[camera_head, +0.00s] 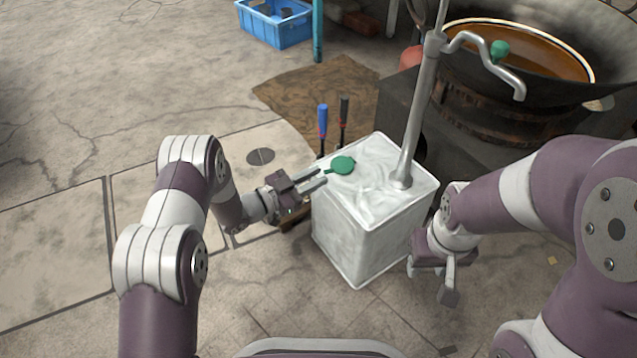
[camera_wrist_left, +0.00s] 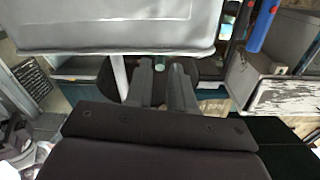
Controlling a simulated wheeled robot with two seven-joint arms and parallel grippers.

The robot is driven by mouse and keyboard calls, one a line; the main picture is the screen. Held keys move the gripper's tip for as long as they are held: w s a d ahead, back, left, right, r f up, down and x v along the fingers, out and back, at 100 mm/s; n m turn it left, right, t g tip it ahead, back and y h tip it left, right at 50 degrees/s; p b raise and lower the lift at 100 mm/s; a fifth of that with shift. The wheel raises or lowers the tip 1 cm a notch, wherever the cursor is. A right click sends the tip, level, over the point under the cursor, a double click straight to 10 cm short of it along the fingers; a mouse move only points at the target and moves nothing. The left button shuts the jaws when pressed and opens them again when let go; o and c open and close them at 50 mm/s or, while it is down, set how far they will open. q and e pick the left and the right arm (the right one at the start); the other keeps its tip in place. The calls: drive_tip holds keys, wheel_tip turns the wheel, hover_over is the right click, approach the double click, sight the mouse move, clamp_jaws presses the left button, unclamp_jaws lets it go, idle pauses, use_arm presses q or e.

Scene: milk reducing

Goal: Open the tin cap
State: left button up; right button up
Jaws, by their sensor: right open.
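The tin (camera_head: 365,225) is a square silver-white metal can standing on the floor. Its green cap (camera_head: 343,165) lies flat on the top near the far left edge, with a small tab pointing left. My left gripper (camera_head: 321,178) is open at the tin's left top edge, its fingertips close to the tab. In the left wrist view the tin (camera_wrist_left: 115,28) fills the upper left, and a bit of green of the cap (camera_wrist_left: 160,62) shows between the fingertips; contact cannot be told. My right gripper (camera_head: 430,281) is open and empty, low beside the tin's right side.
A metal pump pipe (camera_head: 420,110) with a curved crank rises from the tin's right part. A large wok (camera_head: 540,50) is at the back right. A blue crate (camera_head: 275,22) stands far back; the left floor is clear.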

use_arm(q)
drive_tip(key=shift+x, duration=0.85)
clamp_jaws()
idle(0.8)
